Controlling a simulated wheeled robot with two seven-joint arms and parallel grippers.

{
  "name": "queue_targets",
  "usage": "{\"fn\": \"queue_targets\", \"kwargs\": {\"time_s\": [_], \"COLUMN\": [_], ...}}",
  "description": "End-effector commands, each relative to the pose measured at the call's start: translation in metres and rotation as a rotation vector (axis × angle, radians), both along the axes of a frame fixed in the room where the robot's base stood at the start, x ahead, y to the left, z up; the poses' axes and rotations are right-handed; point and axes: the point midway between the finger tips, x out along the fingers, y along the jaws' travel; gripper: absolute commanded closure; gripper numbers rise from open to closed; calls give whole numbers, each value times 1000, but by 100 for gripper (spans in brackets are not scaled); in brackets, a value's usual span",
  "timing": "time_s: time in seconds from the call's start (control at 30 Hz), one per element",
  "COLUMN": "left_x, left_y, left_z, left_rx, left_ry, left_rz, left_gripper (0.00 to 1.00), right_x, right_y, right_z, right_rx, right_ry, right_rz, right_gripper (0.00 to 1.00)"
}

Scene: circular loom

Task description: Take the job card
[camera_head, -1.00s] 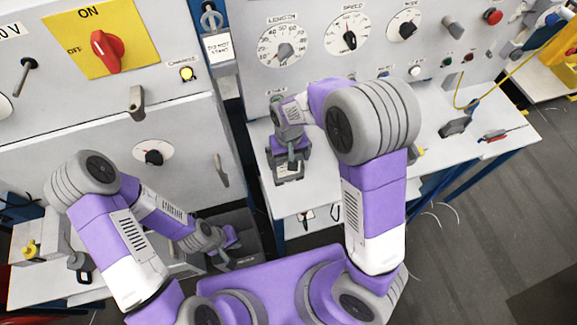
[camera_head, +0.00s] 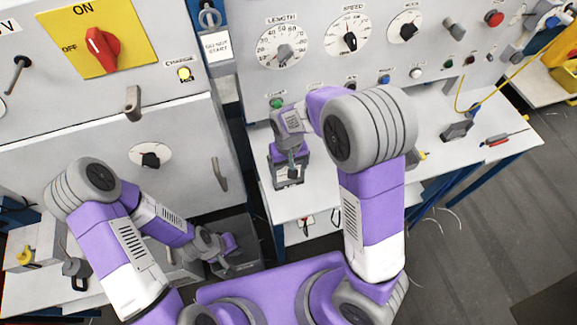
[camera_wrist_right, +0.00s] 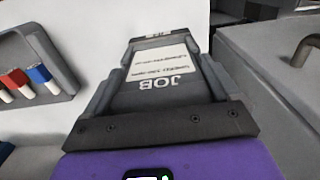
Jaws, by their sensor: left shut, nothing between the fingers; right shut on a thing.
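The job card (camera_wrist_right: 158,62) is a white sheet with dark print and the word JOB on a grey band, upside down in the right wrist view. It lies between the two dark fingers of my right gripper (camera_wrist_right: 160,85), which is shut on it. In the head view my right gripper (camera_head: 288,176) is over the left end of the white bench, below the dial panel; the card is hard to make out there. My left gripper (camera_head: 240,262) is low at the left, near a dark grey box, shut and empty.
The white bench (camera_head: 335,185) runs to the right, with a dark holder (camera_head: 456,130) and a red-handled tool (camera_head: 503,138). A grey cabinet (camera_head: 80,130) with a red switch (camera_head: 103,50) stands left. A rack (camera_wrist_right: 40,65) with red and blue pieces shows in the wrist view.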

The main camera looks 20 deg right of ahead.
Motion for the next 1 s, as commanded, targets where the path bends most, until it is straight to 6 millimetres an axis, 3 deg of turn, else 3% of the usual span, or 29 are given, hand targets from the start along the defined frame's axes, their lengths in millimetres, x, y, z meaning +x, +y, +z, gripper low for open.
{"fn": "queue_targets", "kwargs": {"time_s": [0.57,1.0], "left_x": [0,0], "left_y": [0,0], "left_z": [16,58], "left_rx": [0,0], "left_ry": [0,0], "left_rz": [0,0], "left_gripper": [100,100], "right_x": [0,0], "right_y": [0,0], "right_z": [17,65], "right_rx": [1,0], "right_ry": [0,0], "right_rz": [-1,1], "right_gripper": [47,47]}}
